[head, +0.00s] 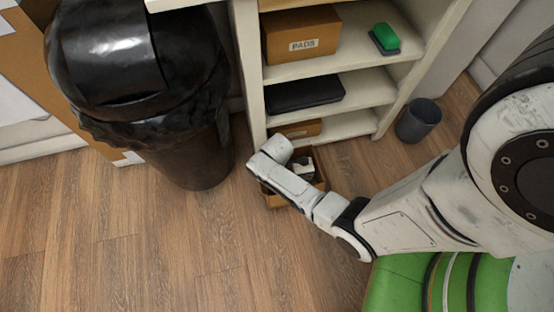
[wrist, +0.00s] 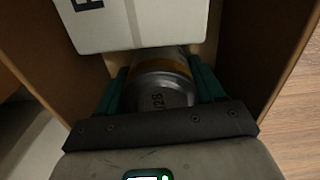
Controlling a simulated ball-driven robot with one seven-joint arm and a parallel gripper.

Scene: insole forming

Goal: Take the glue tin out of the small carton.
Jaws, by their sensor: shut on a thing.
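The small carton (head: 274,199) is open and stands on the floor in front of the shelf unit. In the wrist view its brown walls (wrist: 272,45) rise around my gripper (wrist: 160,82). The glue tin (wrist: 160,98), silver with an orange band, sits between the two green fingers, and the gripper is shut on it. The tin's far end is hidden under a white box (wrist: 145,25). In the head view my wrist covers most of the carton and hides the fingers and the tin.
The white box lies in the carton beside the tin. A black-lidded bin (head: 200,130) stands to the left. The shelf unit (head: 350,68) is just behind, with a dark grey basket (head: 418,120) to its right. Wooden floor (head: 150,260) is free in front.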

